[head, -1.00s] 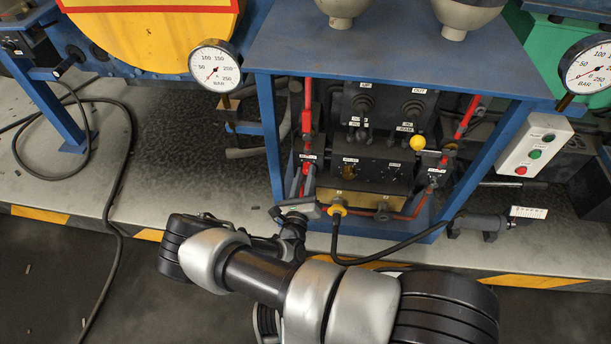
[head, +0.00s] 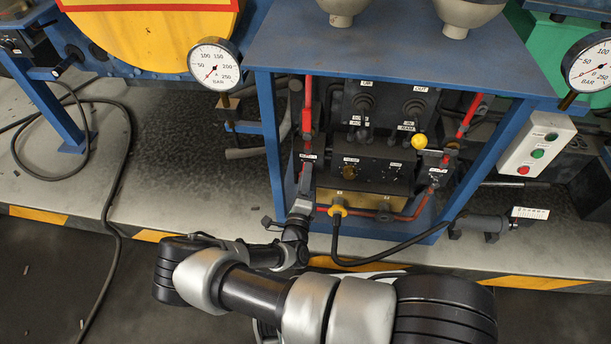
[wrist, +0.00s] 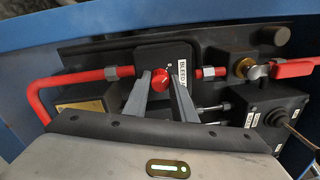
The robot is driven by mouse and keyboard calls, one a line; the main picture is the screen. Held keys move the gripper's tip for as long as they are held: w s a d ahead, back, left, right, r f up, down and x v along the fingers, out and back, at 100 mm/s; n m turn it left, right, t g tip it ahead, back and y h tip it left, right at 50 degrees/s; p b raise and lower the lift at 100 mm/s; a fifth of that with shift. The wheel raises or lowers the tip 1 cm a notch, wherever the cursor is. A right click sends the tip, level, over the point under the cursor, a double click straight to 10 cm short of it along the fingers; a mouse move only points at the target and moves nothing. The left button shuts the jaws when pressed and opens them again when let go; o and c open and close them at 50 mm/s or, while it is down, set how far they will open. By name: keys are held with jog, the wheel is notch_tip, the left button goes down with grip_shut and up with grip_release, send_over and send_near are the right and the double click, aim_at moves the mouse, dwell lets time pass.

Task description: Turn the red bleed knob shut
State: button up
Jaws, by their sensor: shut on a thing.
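The red bleed knob (wrist: 160,79) shows in the wrist view on a dark block beside a white label reading BLEED (wrist: 183,75). My gripper (wrist: 161,82) has its two fingers on either side of the knob, shut on it. In the head view my gripper (head: 305,182) reaches up to the left side of the valve panel, and it hides the knob there. How far the knob is turned cannot be told.
In the head view a yellow ball knob (head: 419,141) and a black hose (head: 375,262) are close by. Blue frame posts (head: 270,140) flank the panel.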

jog(key=shift+d+n, duration=0.1)
jog(key=shift+n, duration=0.3)
jog(key=o, duration=1)
jog(key=shift+o, duration=0.2)
jog(key=shift+s, duration=0.1)
jog(key=p+v, duration=0.2)
jog(key=v, duration=1.5)
jog(key=shift+s+p, duration=0.15)
jog(key=shift+p, duration=0.15)
